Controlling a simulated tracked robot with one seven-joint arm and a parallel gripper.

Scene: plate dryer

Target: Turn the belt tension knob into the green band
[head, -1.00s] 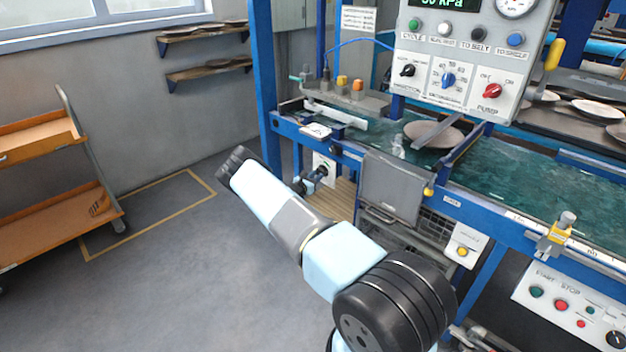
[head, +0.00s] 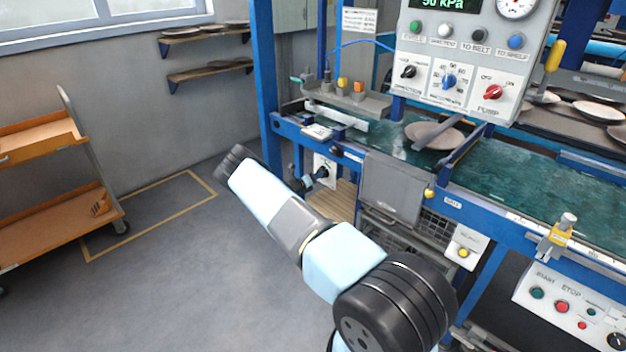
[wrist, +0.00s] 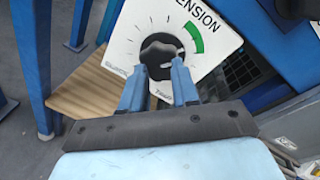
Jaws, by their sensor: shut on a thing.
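The belt tension knob (wrist: 160,50) is a dark lobed knob in the middle of a white dial plate (wrist: 126,42) in the wrist view. The green band (wrist: 194,37) is an arc on the plate, to the upper right of the knob. My gripper (wrist: 160,67) is shut on the knob, with one blue finger on each side of it. I cannot tell where the knob's pointer stands. In the head view, the dial plate (head: 331,162) is low on the blue frame, and the knob and my gripper look small and dark there.
A grey panel (head: 392,188) hangs just right of the dial. A blue leg (wrist: 33,65) and a wooden slatted surface (wrist: 95,88) lie to its left. The belt (head: 520,168) carries a plate (head: 434,135) above. Open floor (head: 190,285) lies to the left.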

